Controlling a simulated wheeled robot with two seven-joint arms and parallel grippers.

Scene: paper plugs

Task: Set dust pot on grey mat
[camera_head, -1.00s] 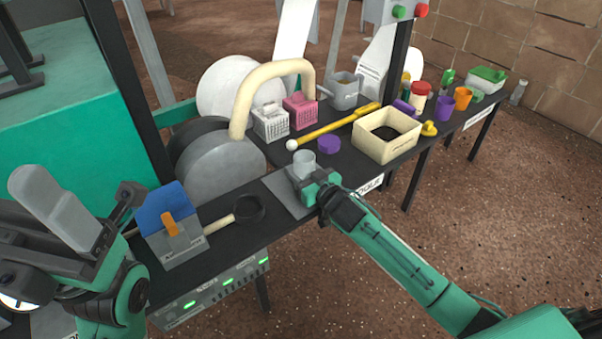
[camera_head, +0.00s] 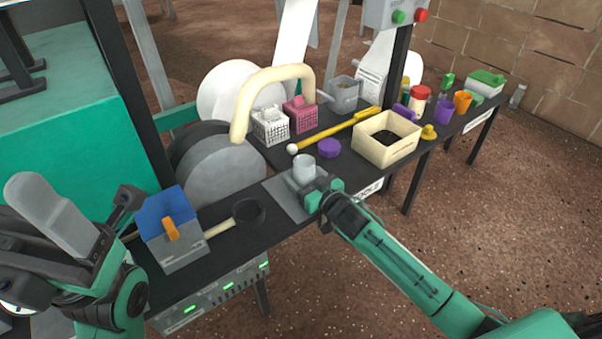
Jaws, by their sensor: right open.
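A light grey pot (camera_head: 304,169), which I take for the dust pot, stands upright on the grey mat (camera_head: 284,195) on the dark bench. My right gripper (camera_head: 318,190) is low over the mat's right side, close beside the pot on its near right. It is open; whether a finger still touches the pot is hard to see. My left gripper (camera_head: 128,200) is at the left, near the blue-and-grey box and away from the pot; its fingers are not clear.
The blue-and-grey box (camera_head: 172,232) and a black-headed mallet-like tool (camera_head: 248,212) lie left of the mat. A purple lid (camera_head: 329,148), a yellow stick (camera_head: 345,129), a cream bin (camera_head: 387,140) and baskets (camera_head: 270,125) stand behind. Large rollers (camera_head: 222,168) rise at back left.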

